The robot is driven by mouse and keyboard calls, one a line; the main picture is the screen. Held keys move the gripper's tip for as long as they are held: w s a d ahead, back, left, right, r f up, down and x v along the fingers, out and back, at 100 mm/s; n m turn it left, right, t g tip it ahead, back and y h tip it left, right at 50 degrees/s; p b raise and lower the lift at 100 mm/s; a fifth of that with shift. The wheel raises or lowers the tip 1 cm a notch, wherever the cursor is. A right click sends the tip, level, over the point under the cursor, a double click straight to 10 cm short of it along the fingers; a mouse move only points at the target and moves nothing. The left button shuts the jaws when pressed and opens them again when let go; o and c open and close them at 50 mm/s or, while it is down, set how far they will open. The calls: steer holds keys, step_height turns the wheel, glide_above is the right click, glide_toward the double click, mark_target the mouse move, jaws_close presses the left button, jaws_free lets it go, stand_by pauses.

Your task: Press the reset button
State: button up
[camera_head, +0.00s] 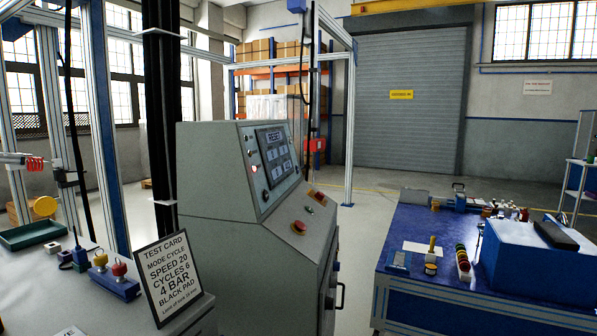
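A grey control console (235,190) stands in the middle of the view, its sloped face turned to the right. A dark display panel (275,152) on that face has a line at the top that seems to read RESET, with lit boxes below it. Small knobs and lamps sit left of the panel, one of them red (254,168). On the lower ledge are a red button (299,227), a small button (309,210) and a red button on a yellow base (317,197). I cannot tell which button is the reset button. My gripper is not in view.
A test card (167,277) stands on the left bench near a two-knob blue block (114,276) and a green tray (31,234). A blue workbench (440,292) with tools and a blue box is at right. Open floor (375,205) lies between console and shutter.

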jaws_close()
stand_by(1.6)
